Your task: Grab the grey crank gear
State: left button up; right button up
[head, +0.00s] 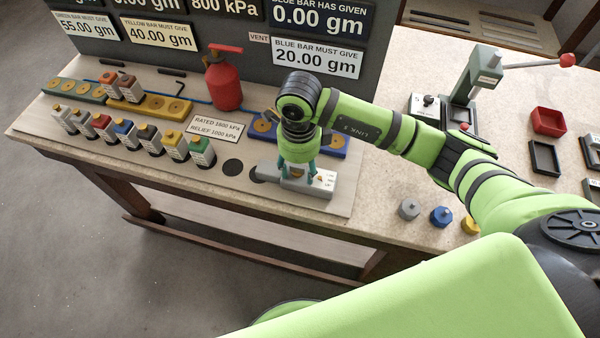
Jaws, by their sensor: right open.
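A small grey knob-like piece (409,209) lies on the table's front right, beside a blue one (440,216) and a yellow one (470,225). It best matches the grey crank gear, but its teeth are too small to make out. My right gripper (297,175) points down with its teal fingers apart, over a grey block-shaped device (318,185) near the front edge. The gripper partly hides this device, and I cannot tell whether the fingers touch it. The grey piece is to the right of the gripper, clear of it. My left gripper is not in view.
Small labelled canisters (125,133) stand in a row at left, near a yellow bar (150,105). A red bottle (223,80) stands behind. A lever press (475,85), a red tray (548,121) and a black tray (544,158) are at right. My right arm spans the table's middle.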

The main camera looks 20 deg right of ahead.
grip_shut()
